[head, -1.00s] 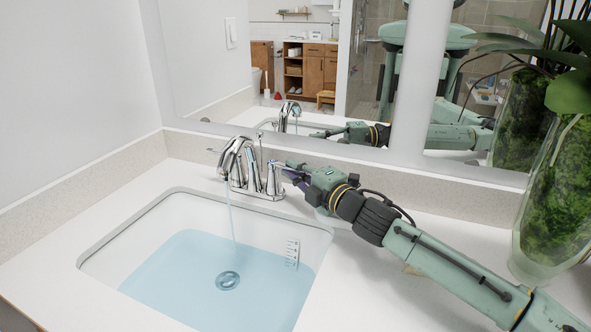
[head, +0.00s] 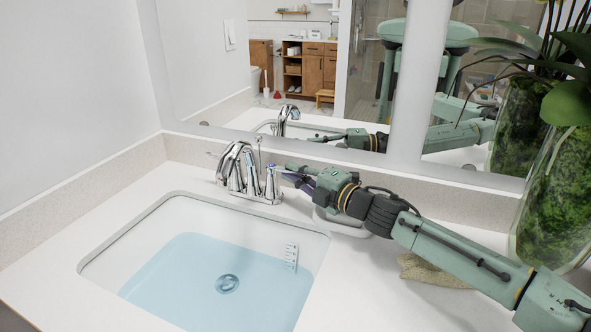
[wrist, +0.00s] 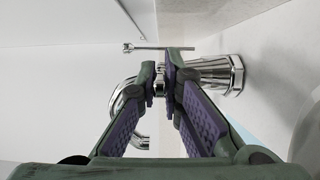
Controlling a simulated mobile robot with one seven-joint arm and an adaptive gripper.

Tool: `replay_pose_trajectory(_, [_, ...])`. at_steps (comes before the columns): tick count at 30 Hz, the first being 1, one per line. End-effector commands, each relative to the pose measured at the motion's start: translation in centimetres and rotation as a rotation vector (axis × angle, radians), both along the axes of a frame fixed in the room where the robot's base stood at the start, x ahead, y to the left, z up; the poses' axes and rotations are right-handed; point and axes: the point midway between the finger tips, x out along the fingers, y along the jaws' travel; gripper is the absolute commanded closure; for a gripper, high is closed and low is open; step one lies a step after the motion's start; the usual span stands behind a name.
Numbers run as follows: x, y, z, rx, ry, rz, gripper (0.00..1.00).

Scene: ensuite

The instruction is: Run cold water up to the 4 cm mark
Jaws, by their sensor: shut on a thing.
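The sink basin (head: 150,240) holds pale blue water (head: 190,275) over its round drain (head: 227,284). A white gauge with dark marks (head: 291,256) stands at the basin's right wall, its lower end at the water; its figures are too small to read. The chrome faucet spout (head: 234,160) shows no stream. My gripper (head: 283,171) is at the right-hand tap handle (head: 271,187), shut on its lever. In the wrist view, the purple-padded fingers (wrist: 168,85) close around the lever in front of the chrome handle base (wrist: 222,75).
A glass vase with a plant (head: 550,190) stands at the counter's right. A beige cloth (head: 432,272) lies under my forearm, and a pale dish (head: 342,224) is partly hidden behind my wrist. A mirror (head: 195,60) rises behind the counter.

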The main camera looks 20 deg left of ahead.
Motion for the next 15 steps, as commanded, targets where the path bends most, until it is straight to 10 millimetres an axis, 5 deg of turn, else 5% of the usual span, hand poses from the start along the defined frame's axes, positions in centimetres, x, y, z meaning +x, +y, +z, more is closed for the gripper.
replay_pose_trajectory(9, [0.13, -0.09, 0.05, 0.000, 0.000, 0.004, 1.00])
replay_pose_trajectory(10, [0.13, -0.09, 0.06, 0.000, 0.000, 0.004, 0.91])
replay_pose_trajectory(15, [0.11, -0.08, 0.04, 0.000, 0.000, 0.004, 0.80])
